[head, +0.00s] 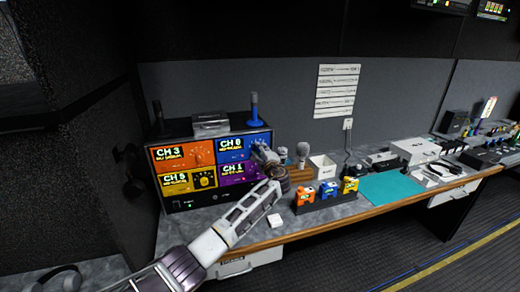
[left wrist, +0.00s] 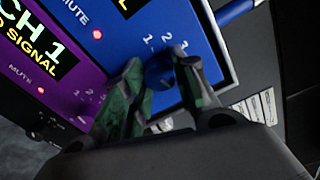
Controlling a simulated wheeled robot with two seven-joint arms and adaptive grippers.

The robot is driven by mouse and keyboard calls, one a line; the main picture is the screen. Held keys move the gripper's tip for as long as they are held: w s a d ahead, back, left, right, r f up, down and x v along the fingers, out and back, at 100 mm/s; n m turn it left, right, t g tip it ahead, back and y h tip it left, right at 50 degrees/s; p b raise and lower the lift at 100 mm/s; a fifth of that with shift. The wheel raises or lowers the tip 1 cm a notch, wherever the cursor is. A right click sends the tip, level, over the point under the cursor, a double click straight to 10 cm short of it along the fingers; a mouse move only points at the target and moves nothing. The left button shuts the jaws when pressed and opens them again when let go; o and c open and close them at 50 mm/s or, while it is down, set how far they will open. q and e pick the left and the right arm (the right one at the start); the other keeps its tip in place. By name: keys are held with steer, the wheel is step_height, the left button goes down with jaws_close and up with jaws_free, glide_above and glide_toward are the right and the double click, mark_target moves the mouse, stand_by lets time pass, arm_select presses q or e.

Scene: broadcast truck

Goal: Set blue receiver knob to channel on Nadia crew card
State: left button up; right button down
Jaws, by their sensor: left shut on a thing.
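The receiver unit (head: 210,200) stands at the left end of the desk, with orange, blue, yellow and purple panels. Its blue panel (head: 232,155) is upper right; its display looks like CH 0 or CH 8, too small to be sure. My left gripper (head: 260,152) reaches that panel's right side. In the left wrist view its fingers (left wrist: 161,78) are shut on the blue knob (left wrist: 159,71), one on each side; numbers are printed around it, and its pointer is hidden. A white sheet with several lines (head: 338,92) hangs on the wall, its writing unreadable. My right gripper is out of view.
A blue antenna (head: 254,112) stands on top of the receiver. Orange, blue and yellow packs (head: 328,193) stand in a dark holder on the desk, near a white box (head: 322,166) and a teal mat (head: 391,187). Headphones (head: 62,280) lie at lower left.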

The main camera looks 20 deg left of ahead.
arm_select(q)
steer(key=shift+f, duration=0.1)
stand_by(0.4)
steer(key=o, duration=1)
steer(key=v, duration=1.2)
steer(key=shift+d, duration=0.1)
